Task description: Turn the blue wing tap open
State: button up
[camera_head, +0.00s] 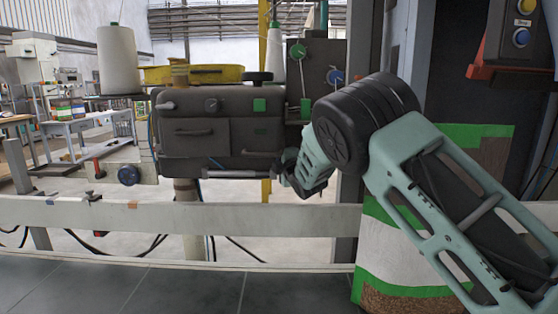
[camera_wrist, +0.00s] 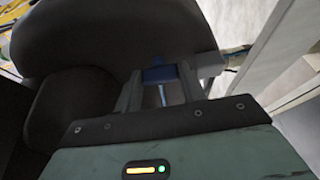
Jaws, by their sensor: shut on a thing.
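The blue wing tap (camera_wrist: 158,74) shows in the wrist view between the two fingertips of my gripper (camera_wrist: 160,82), against a large dark rounded body. My gripper is shut on it, with one finger on each side. A thin pale blue strip (camera_wrist: 163,96) shows below it between the fingers. In the camera_head view my gripper (camera_head: 288,166) is at the lower right of the dark machine (camera_head: 215,125). The tap is hidden there behind my gripper and arm, and its turn angle cannot be told.
A white rail (camera_head: 100,212) runs across in front of the machine. A white thread cone (camera_head: 117,58) stands above. A white and green sack (camera_head: 405,245) stands behind my arm at right. A button box (camera_head: 523,30) is upper right.

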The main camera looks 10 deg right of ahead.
jog(key=o, duration=1)
jog(key=s, duration=0.5)
jog(key=s+d, duration=0.1)
jog(key=s, duration=0.5)
jog(key=s+d, duration=0.1)
jog(key=s, duration=0.5)
jog(key=shift+s+d, duration=0.1)
jog(key=shift+s, duration=0.05)
